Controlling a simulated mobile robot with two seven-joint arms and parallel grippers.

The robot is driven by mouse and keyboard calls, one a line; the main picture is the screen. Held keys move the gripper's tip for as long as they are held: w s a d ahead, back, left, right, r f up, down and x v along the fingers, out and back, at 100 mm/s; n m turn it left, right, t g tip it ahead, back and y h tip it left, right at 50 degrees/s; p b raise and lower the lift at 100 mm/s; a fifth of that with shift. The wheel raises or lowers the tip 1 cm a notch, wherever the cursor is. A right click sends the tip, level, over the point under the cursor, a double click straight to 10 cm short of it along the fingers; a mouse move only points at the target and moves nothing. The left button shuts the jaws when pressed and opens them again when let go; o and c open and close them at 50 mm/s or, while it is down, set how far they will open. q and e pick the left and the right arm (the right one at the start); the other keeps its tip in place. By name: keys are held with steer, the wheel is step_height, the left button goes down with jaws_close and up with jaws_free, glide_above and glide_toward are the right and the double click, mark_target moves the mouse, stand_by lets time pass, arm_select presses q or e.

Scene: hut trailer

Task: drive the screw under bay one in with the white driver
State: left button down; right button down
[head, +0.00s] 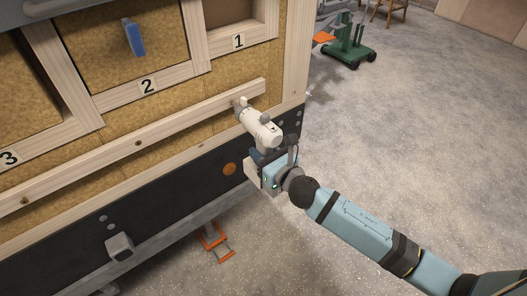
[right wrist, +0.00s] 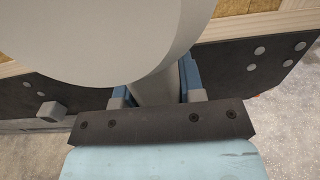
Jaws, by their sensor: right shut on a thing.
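The white driver (head: 262,128) is in my right gripper (head: 268,158), which is shut on its handle. In the head view its nose points up and left at the wooden rail (head: 170,127), near the rail's right end below bay one (head: 239,41). The nose looks at or very close to the rail; I cannot tell whether it touches. The screw there is hidden behind the nose. In the right wrist view the driver's pale rounded body (right wrist: 110,35) fills the upper left, and its handle (right wrist: 155,92) sits between the blue fingers. My left gripper is out of view.
Other screws (head: 138,143) show along the rail to the left. A blue object (head: 134,37) sticks out in bay two. A grey block (head: 120,246) juts from the dark lower panel, with an orange stand (head: 213,241) beneath. A green trolley (head: 350,48) stands behind; the floor at right is clear.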

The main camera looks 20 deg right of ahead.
steer(key=shift+w+a+r, duration=0.15)
steer(key=shift+w+a, duration=0.1)
steer(key=shift+w, duration=0.4)
stand_by(1.5)
stand_by(0.5)
steer(key=shift+v, duration=1.45)
steer(key=shift+s+d, duration=0.1)
steer(key=shift+d, duration=0.05)
steer(key=s+d, duration=0.1)
steer(key=d, duration=0.6)
steer(key=shift+d, duration=0.35)
steer(key=shift+s, duration=0.1)
